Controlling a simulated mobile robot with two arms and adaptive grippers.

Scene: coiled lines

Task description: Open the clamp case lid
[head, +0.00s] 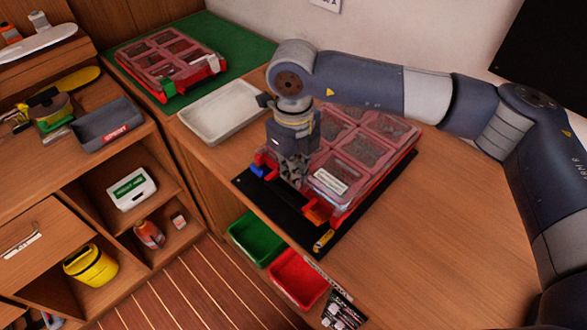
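The clamp case (368,150) is red with a clear, pinkish compartment lid and lies on a black mat (370,207) on the worktop. Its lid looks closed, with a white label (330,181) near the front. An orange latch (315,212) shows at the front right, and red and blue parts (262,166) show at the front left. My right gripper (291,180) points down at the case's front-left edge and hides part of it. I cannot tell whether its fingers touch the case or are open. My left gripper is not in view.
A second red case (170,62) lies on a green mat (245,48) at the back left. A whitish tray (222,108) stands between the cases. Green (256,238) and red (298,278) bins sit below the front edge. The worktop right of the black mat is clear.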

